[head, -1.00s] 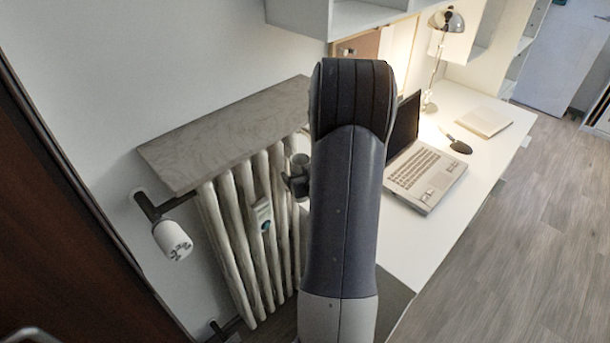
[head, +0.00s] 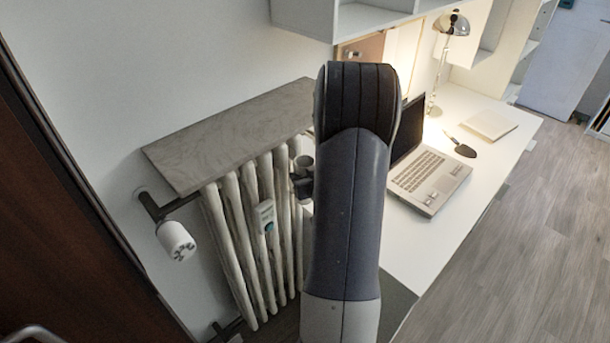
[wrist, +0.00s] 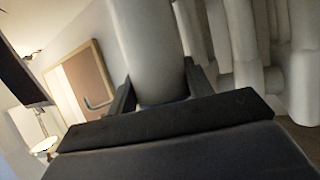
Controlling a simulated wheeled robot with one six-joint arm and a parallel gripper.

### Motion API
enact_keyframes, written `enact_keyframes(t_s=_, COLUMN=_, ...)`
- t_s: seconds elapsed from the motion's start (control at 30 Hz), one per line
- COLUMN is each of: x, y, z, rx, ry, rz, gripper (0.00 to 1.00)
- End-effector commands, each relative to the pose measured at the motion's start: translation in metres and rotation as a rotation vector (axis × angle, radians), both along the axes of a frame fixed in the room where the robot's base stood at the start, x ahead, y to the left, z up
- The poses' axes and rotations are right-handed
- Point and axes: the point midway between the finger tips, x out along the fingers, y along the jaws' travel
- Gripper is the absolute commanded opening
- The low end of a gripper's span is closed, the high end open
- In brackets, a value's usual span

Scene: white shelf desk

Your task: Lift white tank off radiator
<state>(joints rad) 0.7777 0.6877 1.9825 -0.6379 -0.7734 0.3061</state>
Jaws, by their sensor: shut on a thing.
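In the wrist view, my gripper (wrist: 160,88) is shut on a smooth pale cylinder, the white tank (wrist: 150,42). One dark finger is on each side of it, and its upper end runs out of the picture. The pale columns of the radiator (wrist: 240,45) stand close behind and to the right of it. In the head view, the radiator (head: 243,240) stands against the wall under a grey shelf.
The grey shelf (head: 225,138) overhangs the radiator. A white valve knob (head: 176,241) sticks out at its left. To the right, a white desk (head: 415,240) carries a laptop (head: 428,180) and a lamp (head: 447,50). A wall cabinet (head: 300,15) hangs above.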

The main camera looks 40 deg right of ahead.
Motion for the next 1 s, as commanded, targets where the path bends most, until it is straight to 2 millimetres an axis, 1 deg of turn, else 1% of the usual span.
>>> enact_keyframes(t_s=0.23, x=0.0, y=0.0, z=0.005, rx=-0.001, ry=-0.003, rz=0.0, gripper=0.17)
enact_keyframes(t_s=0.8, x=0.0, y=0.0, z=0.033, rx=-0.001, ry=-0.002, rz=0.0, gripper=0.17)
enact_keyframes(t_s=1.0, x=0.0, y=0.0, z=0.035, rx=-0.001, ry=-0.002, rz=0.0, gripper=0.17)
